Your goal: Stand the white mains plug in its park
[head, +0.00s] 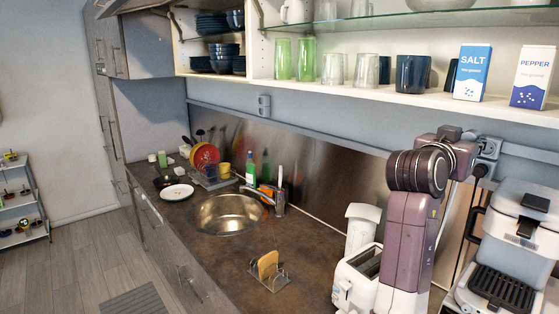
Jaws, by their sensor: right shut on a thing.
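My right gripper (470,138) is at the wall beside the grey socket block (489,147), at the right under the shelf. It is small here and partly hidden by my own wrist. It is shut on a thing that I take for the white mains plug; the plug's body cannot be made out. A thin pale cable (442,222) hangs below the wrist, beside my arm. The plug's park cannot be told apart from the socket fittings. My left gripper is not in view.
A white toaster (357,281) and a white jug (361,226) stand left of my right arm. A white contact grill (515,245) stands close on its right. The shelf (420,100) with glasses, mugs and boxes is just above. A toast rack (269,276) stands on the counter.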

